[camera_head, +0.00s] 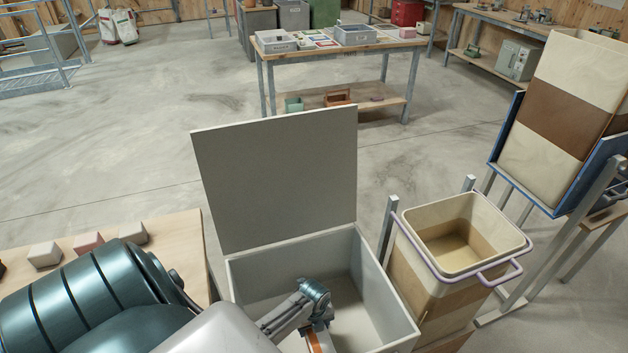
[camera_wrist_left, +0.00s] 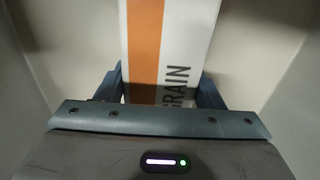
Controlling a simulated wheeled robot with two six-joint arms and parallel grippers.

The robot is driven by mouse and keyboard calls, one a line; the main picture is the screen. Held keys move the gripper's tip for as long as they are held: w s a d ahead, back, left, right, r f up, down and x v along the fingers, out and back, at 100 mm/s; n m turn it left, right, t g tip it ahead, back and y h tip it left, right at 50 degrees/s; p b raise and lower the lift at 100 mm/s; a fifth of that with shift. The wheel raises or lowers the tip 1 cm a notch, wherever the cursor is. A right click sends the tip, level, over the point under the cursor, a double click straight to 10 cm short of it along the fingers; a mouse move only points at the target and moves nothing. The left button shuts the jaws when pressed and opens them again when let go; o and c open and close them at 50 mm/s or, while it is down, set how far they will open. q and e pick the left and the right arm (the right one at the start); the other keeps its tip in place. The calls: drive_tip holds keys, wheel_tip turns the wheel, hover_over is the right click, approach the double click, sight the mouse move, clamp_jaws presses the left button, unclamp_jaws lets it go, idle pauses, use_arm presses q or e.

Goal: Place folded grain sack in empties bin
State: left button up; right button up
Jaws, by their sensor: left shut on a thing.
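The folded grain sack (camera_wrist_left: 188,45) is white with an orange stripe and the word GRAIN, seen close in the left wrist view. In the head view only a small orange and white part of it (camera_head: 319,341) shows at the bottom edge. My left gripper (camera_head: 316,322) is shut on the sack, with a finger on each side of it in the wrist view (camera_wrist_left: 160,88). The gripper and sack are inside the opening of the grey bin (camera_head: 385,300), whose lid (camera_head: 275,180) stands open. Whether the sack touches the bin floor is hidden. My right gripper is out of view.
A cream and brown bin with a purple rim (camera_head: 405,275) stands close on the right. A tilted striped container (camera_head: 560,110) sits on a frame beyond it. A wooden table (camera_head: 180,245) with small blocks is at left. Open floor (camera_head: 120,130) lies behind the lid.

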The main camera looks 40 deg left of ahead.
use_arm(q)
drive_tip(key=shift+f, duration=1.7)
drive_tip(key=shift+f, duration=0.2)
drive_tip(key=o, duration=1.1)
drive_tip(key=shift+r, duration=0.15)
wheel_tip(320, 180, up, 12)
drive_tip(key=shift+r, duration=0.1)
